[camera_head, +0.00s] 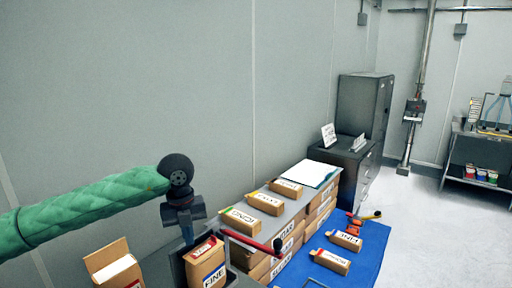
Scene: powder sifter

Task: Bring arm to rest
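My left arm in its green sleeve comes in from the left. Its black wrist is above the near boxes, and my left gripper (187,232) points down beside an open cardboard box labelled FINE (208,264). The fingers are small and dark, so I cannot tell whether they are open or shut, or whether they touch the box. My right gripper is not in view.
Another open box (113,266) stands at the lower left. Labelled boxes line a grey shelf (232,202) along the wall. Dark cabinets (362,110) stand behind.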

